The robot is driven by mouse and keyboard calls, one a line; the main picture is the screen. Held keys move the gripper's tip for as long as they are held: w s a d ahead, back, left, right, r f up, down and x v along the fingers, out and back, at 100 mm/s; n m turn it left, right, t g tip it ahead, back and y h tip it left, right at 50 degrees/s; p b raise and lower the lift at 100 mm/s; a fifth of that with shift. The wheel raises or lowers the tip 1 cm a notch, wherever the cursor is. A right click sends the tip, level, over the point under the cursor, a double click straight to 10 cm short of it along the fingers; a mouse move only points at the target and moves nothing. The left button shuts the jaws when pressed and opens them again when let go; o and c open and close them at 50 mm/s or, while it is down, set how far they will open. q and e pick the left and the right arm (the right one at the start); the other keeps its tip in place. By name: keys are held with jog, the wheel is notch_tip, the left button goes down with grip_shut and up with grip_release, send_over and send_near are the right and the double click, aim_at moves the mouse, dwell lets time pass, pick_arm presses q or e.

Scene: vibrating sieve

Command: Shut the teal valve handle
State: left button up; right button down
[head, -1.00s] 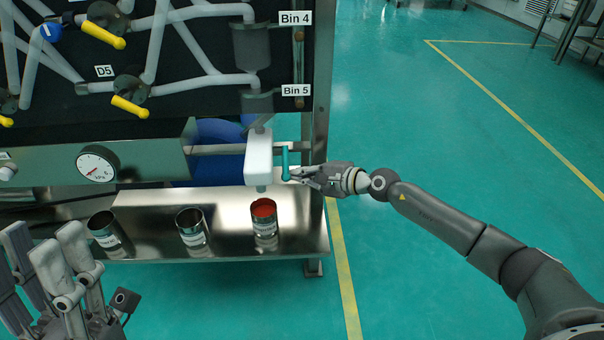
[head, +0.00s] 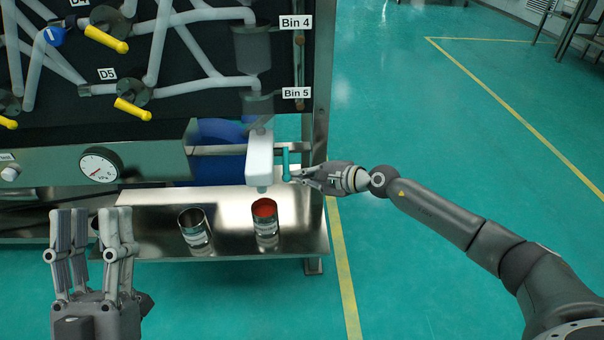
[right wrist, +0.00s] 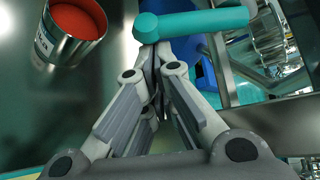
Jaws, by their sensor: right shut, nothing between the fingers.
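The teal valve handle (head: 286,163) hangs roughly vertical on the right side of a white valve body (head: 259,158) in the head view. In the right wrist view the handle (right wrist: 200,22) crosses the top as a teal bar with a rounded end. My right gripper (head: 294,175) is shut and empty, its tips close to the handle's lower end. In the right wrist view the closed fingertips (right wrist: 153,52) lie just below that end; I cannot tell whether they touch. My left gripper (head: 93,215) is open and empty at the lower left, fingers pointing up.
A can with red contents (head: 265,222) stands below the valve on a steel shelf (head: 225,245). An empty can (head: 194,230) stands to its left. Another is mostly hidden behind my left gripper. A pressure gauge (head: 99,165) is at left.

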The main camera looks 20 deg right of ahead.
aim_at(290, 179)
pick_arm(q)
jog(key=w+a+f+g+y+p, duration=0.1)
jog(key=w+f+g+y+p, duration=0.25)
jog(key=f+g, duration=0.95)
pick_arm(e)
jog(key=s+r+m+g+p, duration=0.1)
jog(key=g, duration=0.1)
jog(key=s+r+m+g+p, duration=0.1)
jog(key=g, duration=0.1)
jog(key=a+r+m+g+p, duration=0.1)
jog(key=m, duration=0.1)
jog(key=shift+s+r+g, duration=0.15)
jog(key=shift+s+g, duration=0.25)
pick_arm(q)
jog(key=s+a+f+g+y, duration=0.1)
jog(key=s+a+f+g, duration=0.1)
jog(key=s+f, duration=0.2)
jog(key=s+a+f+g+y, duration=0.1)
jog(key=s+a+f+g, duration=0.1)
jog(key=f, duration=0.7)
jog(key=s+g, duration=0.1)
jog(key=s, duration=0.1)
jog(key=shift+s+f+n, duration=0.3)
jog(key=shift+f+n, duration=0.1)
pick_arm(e)
jog(key=shift+s+r, duration=0.1)
jog(key=shift+r, duration=0.05)
